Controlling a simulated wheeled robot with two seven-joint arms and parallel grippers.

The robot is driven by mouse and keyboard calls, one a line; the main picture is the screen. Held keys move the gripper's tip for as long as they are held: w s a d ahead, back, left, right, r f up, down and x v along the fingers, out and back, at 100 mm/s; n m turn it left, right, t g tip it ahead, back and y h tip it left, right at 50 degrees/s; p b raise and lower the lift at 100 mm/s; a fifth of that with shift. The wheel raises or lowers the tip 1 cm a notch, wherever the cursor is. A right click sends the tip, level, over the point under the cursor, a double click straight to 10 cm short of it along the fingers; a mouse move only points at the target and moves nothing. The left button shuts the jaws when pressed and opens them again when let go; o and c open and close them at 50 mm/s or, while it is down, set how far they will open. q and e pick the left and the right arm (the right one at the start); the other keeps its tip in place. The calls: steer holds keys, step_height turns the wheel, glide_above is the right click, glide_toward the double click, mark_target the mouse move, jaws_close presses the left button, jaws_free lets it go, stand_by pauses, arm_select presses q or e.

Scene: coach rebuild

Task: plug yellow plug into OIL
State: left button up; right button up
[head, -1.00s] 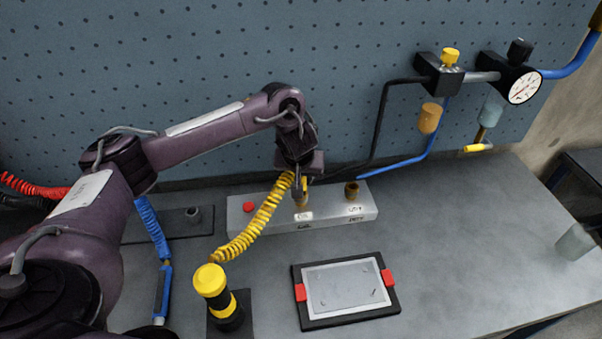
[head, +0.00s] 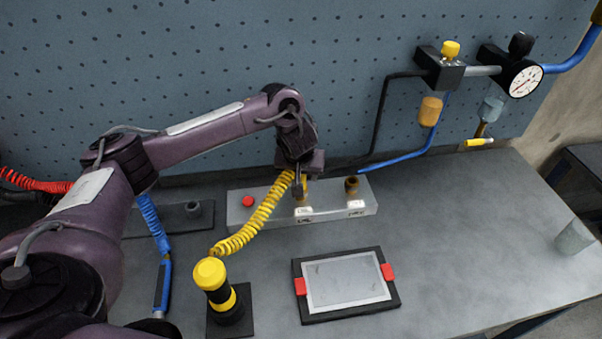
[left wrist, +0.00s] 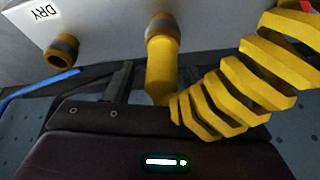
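The yellow plug (left wrist: 161,75), on a coiled yellow hose (head: 262,217), points at the brass OIL port (left wrist: 163,27) on the pale block (head: 330,209). In the left wrist view its end meets the port's collar; how deep it sits I cannot tell. My left gripper (head: 301,188) is around the plug, its fingers apart on either side, with a gap visible between one finger and the plug. The head view mostly hides the plug behind the gripper. The DRY port (head: 351,187) beside it is empty. My right gripper is not in view.
A red button (head: 247,201) is on the block's left end. A yellow-topped black holder (head: 222,292) and a framed tray (head: 346,284) stand in front. The bench at right is mostly clear up to a cup (head: 574,237).

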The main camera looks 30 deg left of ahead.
arm_select(q)
steer(key=shift+f, duration=0.1)
steer(key=p+v, duration=0.3)
steer(key=v, duration=0.5)
steer(key=shift+p, duration=0.3)
steer(key=shift+f, duration=0.1)
